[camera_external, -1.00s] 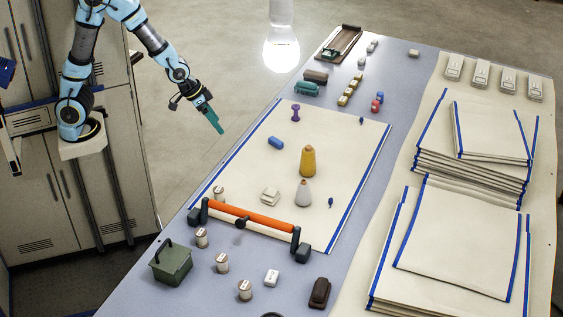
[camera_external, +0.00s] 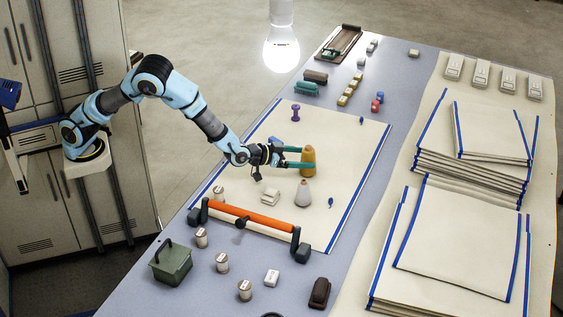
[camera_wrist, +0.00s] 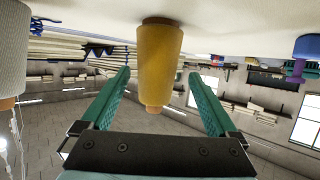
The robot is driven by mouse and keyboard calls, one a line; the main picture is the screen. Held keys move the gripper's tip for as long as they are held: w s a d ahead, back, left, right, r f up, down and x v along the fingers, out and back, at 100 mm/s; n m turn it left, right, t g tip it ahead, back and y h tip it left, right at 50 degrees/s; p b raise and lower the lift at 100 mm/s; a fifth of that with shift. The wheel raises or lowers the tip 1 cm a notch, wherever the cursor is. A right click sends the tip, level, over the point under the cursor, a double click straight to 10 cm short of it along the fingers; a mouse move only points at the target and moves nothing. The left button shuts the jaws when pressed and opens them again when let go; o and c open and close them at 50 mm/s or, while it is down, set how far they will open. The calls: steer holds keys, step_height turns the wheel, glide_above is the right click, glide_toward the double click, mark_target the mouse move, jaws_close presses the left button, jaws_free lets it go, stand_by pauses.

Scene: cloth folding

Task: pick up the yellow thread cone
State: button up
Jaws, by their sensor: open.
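The yellow thread cone (camera_external: 309,161) stands upright on the cream cloth (camera_external: 345,145) in the middle of the table. My gripper (camera_external: 297,158) is low over the cloth, reaching in from the left, with its green fingers open. In the external view the fingertips reach the cone's left side and partly overlap it. In the wrist view, which is upside down, the cone (camera_wrist: 159,65) lies centred between the two fingers (camera_wrist: 163,85). A gap shows on both sides of it, and the fingers do not appear to touch it.
A white-grey cone (camera_external: 304,194) stands close in front of the yellow cone. A purple spool (camera_external: 296,113) stands behind it. Cloth to the cone's right is clear.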

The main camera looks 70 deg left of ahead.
steer(key=shift+d+r+p+x, duration=0.15)
steer(key=shift+p+x, duration=0.1)
steer(key=shift+x, duration=1.1)
steer(key=shift+d+r+p+x, duration=0.1)
steer(key=shift+p+x, duration=0.15)
steer(key=shift+x, duration=1.1)
steer(key=shift+f, duration=0.1)
steer(key=shift+c, duration=0.2)
jaws_close()
